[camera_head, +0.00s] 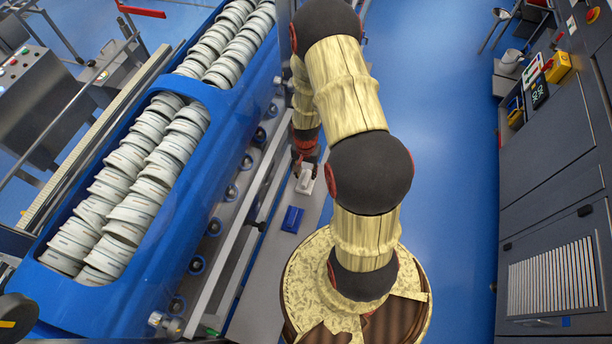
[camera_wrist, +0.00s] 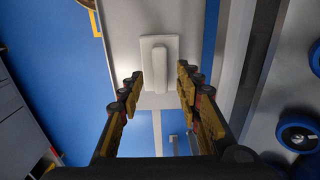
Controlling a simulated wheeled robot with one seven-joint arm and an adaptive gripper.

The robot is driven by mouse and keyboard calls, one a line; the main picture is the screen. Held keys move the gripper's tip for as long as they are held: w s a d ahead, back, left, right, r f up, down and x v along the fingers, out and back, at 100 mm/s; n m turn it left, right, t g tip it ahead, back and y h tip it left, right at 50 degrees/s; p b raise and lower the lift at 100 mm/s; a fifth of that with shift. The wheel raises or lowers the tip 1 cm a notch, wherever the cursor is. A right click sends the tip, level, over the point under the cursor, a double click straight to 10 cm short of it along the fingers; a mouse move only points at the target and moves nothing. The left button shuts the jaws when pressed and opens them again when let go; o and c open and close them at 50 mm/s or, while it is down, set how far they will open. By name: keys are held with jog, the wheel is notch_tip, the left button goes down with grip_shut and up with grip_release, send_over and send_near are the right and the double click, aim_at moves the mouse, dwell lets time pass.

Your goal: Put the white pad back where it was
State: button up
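The white pad (camera_head: 305,184) lies on a grey ledge (camera_head: 259,253) beside the blue tub carrier. In the wrist view the pad (camera_wrist: 142,29) is a pale rectangular plate with a raised handle (camera_wrist: 160,68) along its middle. My gripper (camera_wrist: 160,75) is open, with one finger on each side of the handle's lower end. Gaps show between the handle and both fingers, so it holds nothing. In the head view my gripper (camera_head: 306,160) is at the pad's far end, partly hidden by my arm. Its height above the pad is hard to tell.
Open blue floor (camera_head: 455,170) lies to the right, before dark cabinets (camera_head: 555,190).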

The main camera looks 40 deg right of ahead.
aim_at(306, 178)
notch_tip(306, 178, up, 8)
jog(key=shift+f+p, duration=0.15)
jog(key=shift+p, duration=0.2)
dwell(0.4)
